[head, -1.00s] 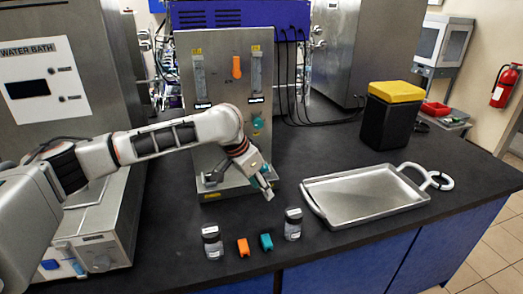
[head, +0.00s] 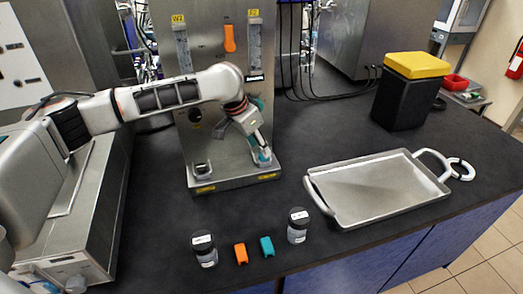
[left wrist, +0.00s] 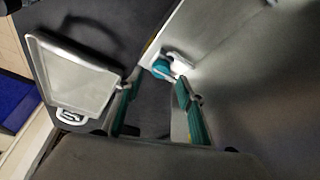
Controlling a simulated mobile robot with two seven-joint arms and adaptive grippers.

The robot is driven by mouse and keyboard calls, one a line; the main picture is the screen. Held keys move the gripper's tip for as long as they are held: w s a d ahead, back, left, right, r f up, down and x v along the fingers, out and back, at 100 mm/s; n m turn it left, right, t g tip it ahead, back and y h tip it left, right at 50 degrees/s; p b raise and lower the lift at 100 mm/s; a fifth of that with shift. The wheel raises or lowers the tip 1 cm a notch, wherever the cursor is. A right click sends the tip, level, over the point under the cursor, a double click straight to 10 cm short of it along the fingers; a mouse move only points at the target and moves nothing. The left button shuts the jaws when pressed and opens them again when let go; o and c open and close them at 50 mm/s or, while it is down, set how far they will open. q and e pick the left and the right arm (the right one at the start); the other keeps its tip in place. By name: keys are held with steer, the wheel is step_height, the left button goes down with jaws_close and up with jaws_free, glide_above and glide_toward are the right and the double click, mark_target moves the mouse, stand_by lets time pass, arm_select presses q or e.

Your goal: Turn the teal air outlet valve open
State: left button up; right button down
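A teal part with a pale metal fitting (left wrist: 162,68) shows in the left wrist view, beyond and between my fingertips, near the base of the steel panel. Another teal part (head: 258,103) is on the right of the steel panel (head: 215,75) in the head view, partly hidden behind my left wrist. I cannot tell for sure which is the air outlet valve, nor its turn angle. My left gripper (head: 262,157) points down over the right end of the panel's base. In the left wrist view its teal-padded fingers (left wrist: 156,108) are apart, with nothing between them. My right gripper is out of view.
An orange handle (head: 229,38) is high on the panel. A metal tray (head: 340,218) lies at right on the dark bench. A yellow-lidded black bin (head: 402,100) is behind.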

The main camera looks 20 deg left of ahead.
arm_select(q)
steer(key=shift+x, duration=1.95)
jaws_close()
